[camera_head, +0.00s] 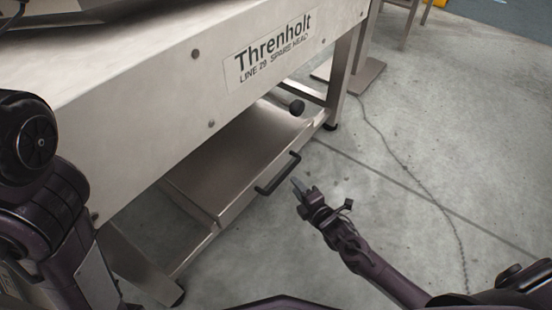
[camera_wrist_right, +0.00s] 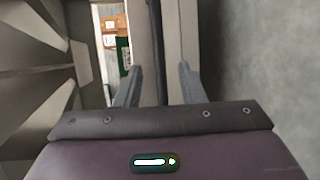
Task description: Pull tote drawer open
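The steel drawer (camera_head: 225,165) sits low under the pale machine body, with a flat metal top and a narrow front. A black bar handle (camera_head: 278,174) stands out from its front. My right gripper (camera_head: 299,188) is just to the right of the handle, with a small gap between them in the head view. In the right wrist view its two fingers (camera_wrist_right: 160,70) are apart, so it is open.
The machine (camera_head: 140,100) carries a "Threnholt" label (camera_head: 272,52) and stands on steel legs (camera_head: 341,75). A thin cable (camera_head: 405,165) lies on the concrete floor. The floor at the right is open.

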